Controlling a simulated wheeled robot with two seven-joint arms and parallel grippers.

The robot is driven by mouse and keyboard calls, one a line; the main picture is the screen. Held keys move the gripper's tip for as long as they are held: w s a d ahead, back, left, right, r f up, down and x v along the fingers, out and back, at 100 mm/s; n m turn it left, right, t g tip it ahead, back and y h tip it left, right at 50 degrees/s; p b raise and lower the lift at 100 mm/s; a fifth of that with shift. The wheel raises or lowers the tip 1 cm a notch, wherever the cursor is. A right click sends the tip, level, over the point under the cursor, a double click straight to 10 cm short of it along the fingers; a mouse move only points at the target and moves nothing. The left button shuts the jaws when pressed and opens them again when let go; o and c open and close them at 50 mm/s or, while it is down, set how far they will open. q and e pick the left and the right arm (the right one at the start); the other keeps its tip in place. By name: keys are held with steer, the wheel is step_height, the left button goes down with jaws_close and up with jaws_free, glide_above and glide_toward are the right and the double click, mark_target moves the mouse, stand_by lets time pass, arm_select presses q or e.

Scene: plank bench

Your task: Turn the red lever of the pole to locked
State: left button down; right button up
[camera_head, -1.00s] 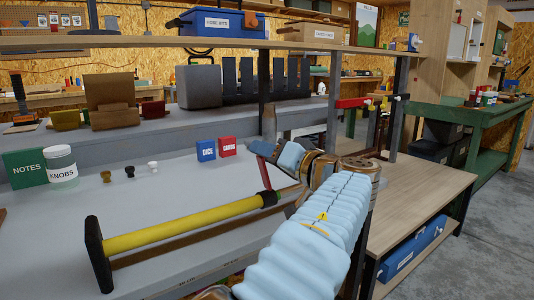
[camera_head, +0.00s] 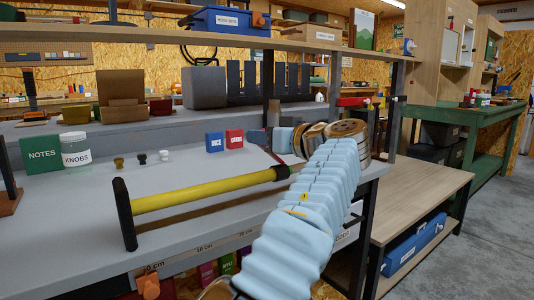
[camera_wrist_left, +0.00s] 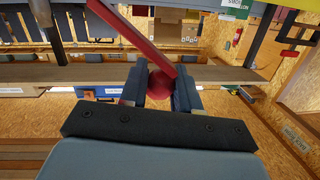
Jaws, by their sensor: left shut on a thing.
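The pole (camera_head: 205,194) is a yellow tube lying across the grey bench, with a black end plate at its left and a black collar at its right. The red lever (camera_head: 270,154) shows as a thin slanting strip near the collar, mostly hidden by my left arm. My left gripper (camera_head: 267,130) is at the lever's free end. In the left wrist view, the gripper (camera_wrist_left: 160,84) is shut on the lever's round red knob, and the lever's red bar (camera_wrist_left: 128,34) runs up and left from it. The lock marking cannot be made out. My right gripper is not in view.
Blue dice box (camera_head: 214,142) and red cards box (camera_head: 234,139) stand just behind the pole. A green notes box (camera_head: 42,154) and knobs jar (camera_head: 76,150) stand at the left. A shelf (camera_head: 180,35) crosses above.

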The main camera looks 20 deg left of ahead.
mark_target(253, 174)
arm_select(q)
steer(key=f+n+b, duration=0.1)
steer(key=b, duration=0.1)
steer(key=s+a+f+n+b, duration=0.1)
steer(key=n+b, duration=0.1)
steer(key=b, duration=0.1)
steer(key=f+n+h+b, duration=0.1)
steer(key=b, duration=0.1)
steer(key=shift+s+a+f, duration=0.15)
steer(key=shift+s+a, duration=0.1)
steer(key=shift+s, duration=0.15)
steer(key=shift+s+a+f+n+t+b, duration=0.2)
steer(key=shift+f+n+t+b, duration=0.15)
steer(key=shift+n+b, duration=0.7)
steer(key=c, duration=0.8)
jaws_free()
steer(key=shift+s+d, duration=0.1)
steer(key=shift+d, duration=0.05)
steer(key=v, duration=1.3)
steer(key=shift+s+d+r+p, duration=0.15)
steer(key=shift+d+r+p, duration=0.05)
steer(key=shift+r+p, duration=0.15)
